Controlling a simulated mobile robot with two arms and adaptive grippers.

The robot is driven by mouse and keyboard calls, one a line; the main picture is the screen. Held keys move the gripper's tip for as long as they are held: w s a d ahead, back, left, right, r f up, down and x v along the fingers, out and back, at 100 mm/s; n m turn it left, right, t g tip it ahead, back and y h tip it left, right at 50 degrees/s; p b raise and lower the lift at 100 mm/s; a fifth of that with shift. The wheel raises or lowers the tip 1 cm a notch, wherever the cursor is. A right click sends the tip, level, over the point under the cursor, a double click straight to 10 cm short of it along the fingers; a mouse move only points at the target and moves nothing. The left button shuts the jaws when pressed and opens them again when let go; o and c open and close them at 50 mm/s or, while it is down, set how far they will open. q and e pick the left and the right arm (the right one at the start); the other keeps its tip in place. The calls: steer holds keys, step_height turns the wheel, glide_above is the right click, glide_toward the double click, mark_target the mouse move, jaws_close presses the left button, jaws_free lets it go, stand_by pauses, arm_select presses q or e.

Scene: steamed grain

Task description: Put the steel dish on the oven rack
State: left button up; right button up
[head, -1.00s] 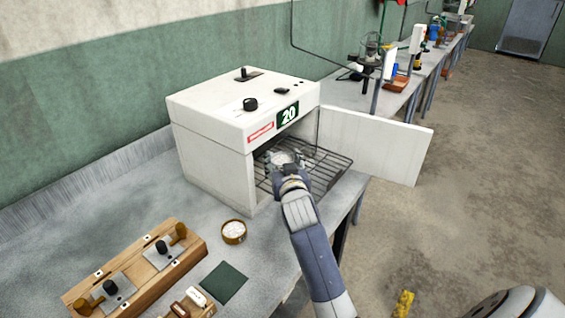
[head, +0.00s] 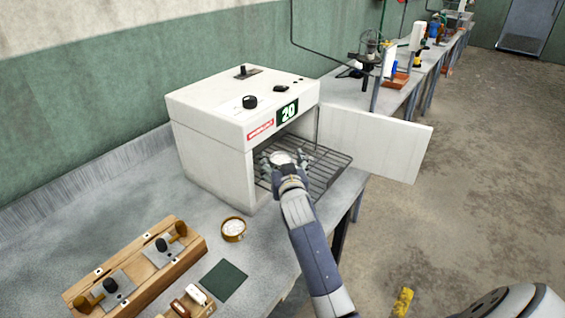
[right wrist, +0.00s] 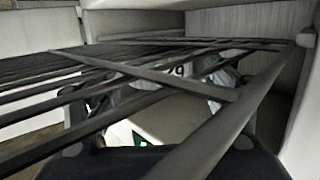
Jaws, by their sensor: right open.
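The oven (head: 212,137) is a white box on the bench with its door open to the right and a wire rack (head: 325,170) at its opening. The steel dish (head: 283,158), pale and round, is at the rack's left part, inside the oven mouth. My right gripper (head: 284,162) is open, with its fingers spread on either side of the dish. Whether they touch it I cannot tell. In the right wrist view, dark rack bars (right wrist: 130,75) cross in front of the fingers and a pale surface, partly hiding both. My left gripper is not in view.
The open door (head: 375,143) stands out close to the right of the gripper. Bench space left of the oven is clear.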

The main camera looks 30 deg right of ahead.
steer(key=shift+r, duration=0.25)
steer(key=shift+s+a+f, duration=0.15)
steer(key=shift+s, duration=0.15)
steer(key=b+v, duration=0.1)
steer(key=v, duration=1)
steer(key=shift+s, duration=0.2)
